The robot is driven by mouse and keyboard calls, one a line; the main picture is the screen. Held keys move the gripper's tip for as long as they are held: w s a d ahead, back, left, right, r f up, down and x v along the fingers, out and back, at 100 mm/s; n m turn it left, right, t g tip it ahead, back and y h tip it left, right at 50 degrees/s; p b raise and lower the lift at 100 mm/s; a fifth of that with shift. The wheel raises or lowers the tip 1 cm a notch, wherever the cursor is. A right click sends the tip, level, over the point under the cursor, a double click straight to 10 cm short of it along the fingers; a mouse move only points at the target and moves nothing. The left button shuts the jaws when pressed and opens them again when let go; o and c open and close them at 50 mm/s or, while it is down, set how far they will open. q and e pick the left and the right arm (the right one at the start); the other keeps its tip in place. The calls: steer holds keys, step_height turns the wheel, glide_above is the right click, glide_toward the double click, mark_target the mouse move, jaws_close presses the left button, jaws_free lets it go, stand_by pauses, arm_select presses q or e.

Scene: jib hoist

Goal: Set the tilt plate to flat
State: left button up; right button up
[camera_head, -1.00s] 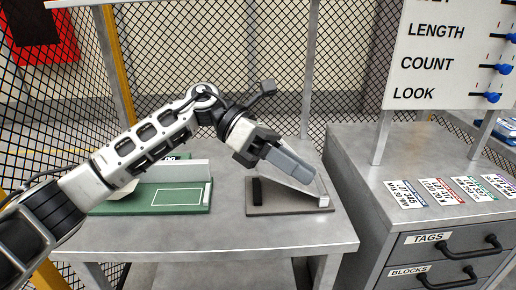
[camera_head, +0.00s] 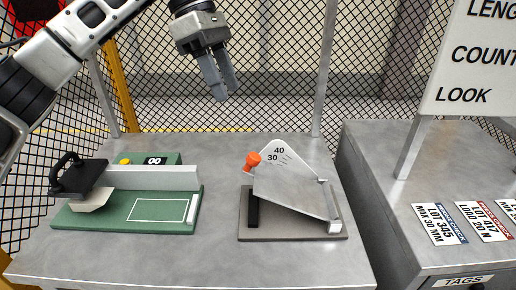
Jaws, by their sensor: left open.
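The tilt plate (camera_head: 295,193) is a grey plate on a dark base (camera_head: 290,229) at the right of the metal table. It is tilted, with its left end high and its right end low by a small white block. Behind it stands a white scale (camera_head: 279,154) with marks 30 and 40 readable. An orange knob (camera_head: 253,160) sits at the scale's left edge, near the plate's raised end. My left gripper (camera_head: 222,92) is open and empty, above and left of the tilt plate, touching nothing. My right gripper is not in view.
A green fixture (camera_head: 120,218) with a grey bar, a black-handled block (camera_head: 80,178) and a "00" display stands at the table's left. A grey cabinet (camera_head: 385,190) with lot tags and a sign board (camera_head: 475,60) are at the right. Mesh fencing runs behind.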

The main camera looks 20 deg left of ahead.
mark_target(254, 155)
arm_select(q)
steer(key=x, duration=1.4)
steer(key=shift+s+d+f, duration=0.2)
steer(key=shift+d+f, duration=0.1)
steer(key=shift+d, duration=0.05)
jaws_close()
